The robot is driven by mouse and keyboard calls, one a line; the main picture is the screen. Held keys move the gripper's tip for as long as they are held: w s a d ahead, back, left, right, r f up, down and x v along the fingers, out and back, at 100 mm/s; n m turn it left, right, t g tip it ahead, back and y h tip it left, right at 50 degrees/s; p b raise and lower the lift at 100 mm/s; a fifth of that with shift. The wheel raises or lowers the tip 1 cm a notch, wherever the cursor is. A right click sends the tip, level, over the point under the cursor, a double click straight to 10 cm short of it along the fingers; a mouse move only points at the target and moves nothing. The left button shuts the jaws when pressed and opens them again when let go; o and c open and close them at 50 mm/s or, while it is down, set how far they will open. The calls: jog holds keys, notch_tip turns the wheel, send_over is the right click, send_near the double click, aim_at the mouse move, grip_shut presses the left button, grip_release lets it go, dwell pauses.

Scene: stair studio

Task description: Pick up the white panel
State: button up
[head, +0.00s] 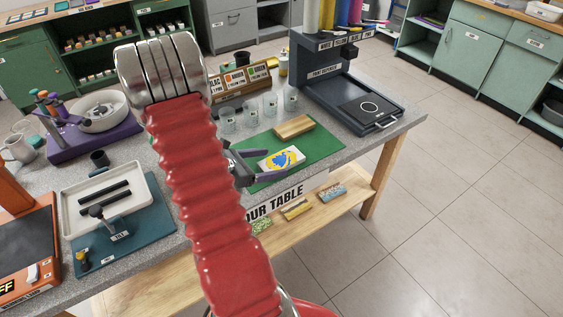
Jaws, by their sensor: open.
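The white panel (290,154) lies on the green mat (318,145) on the table. It carries a blue and yellow painted patch. My gripper (275,165) is open at the panel's left and near side. One dark finger shows at the panel's left edge and the other runs along its near edge. I cannot tell whether either finger touches it.
A wooden block (294,126) lies behind the panel on the mat. Several clear cups (270,106) stand behind it. The dark paint dispenser (335,75) stands at the back right. A white tray (75,215) with dark bars is at the left. The mat's right side is clear.

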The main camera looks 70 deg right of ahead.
aim_at(279, 161)
jog(key=shift+x, duration=1.8)
jog(key=shift+c, duration=0.5)
jog(key=c, duration=1.1)
